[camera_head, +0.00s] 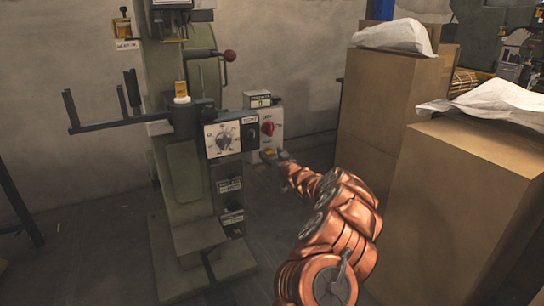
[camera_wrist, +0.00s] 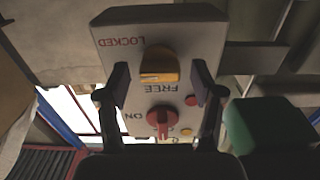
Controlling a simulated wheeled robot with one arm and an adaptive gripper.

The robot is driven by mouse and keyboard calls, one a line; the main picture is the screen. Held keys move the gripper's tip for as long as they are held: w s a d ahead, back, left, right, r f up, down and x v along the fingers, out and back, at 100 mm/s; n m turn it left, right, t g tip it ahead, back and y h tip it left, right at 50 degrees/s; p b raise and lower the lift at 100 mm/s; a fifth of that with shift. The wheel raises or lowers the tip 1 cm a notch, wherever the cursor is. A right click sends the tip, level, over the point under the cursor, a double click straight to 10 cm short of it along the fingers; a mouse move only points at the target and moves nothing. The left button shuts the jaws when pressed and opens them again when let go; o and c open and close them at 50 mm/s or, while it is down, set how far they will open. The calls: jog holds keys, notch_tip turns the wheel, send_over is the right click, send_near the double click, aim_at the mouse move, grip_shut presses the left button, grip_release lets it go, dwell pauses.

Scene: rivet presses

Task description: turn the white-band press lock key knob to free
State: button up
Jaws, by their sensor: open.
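The green press (camera_head: 180,170) stands at left centre, with a yellow piece with a white band (camera_head: 182,99) on it. On its right side is a pale control box (camera_head: 254,113). The yellow lock key knob (camera_wrist: 158,65) sits on this box in the wrist view, between the upside-down words LOCKED and FREE. I cannot tell for sure which word it points to. In the head view the knob (camera_head: 269,151) is partly hidden by my gripper (camera_head: 284,157). In the wrist view my gripper (camera_wrist: 160,82) is open, one finger on each side of the knob, with visible gaps.
A red knob (camera_wrist: 162,122) marked ON and a small red button (camera_wrist: 191,100) are close to the fingers. A dial panel (camera_head: 223,139) is left of the box. Cardboard boxes (camera_head: 385,105) with white bags stand to the right of my arm.

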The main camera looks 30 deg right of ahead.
jog(key=shift+c, duration=0.4)
jog(key=c, duration=1.1)
jog(key=shift+o, duration=0.2)
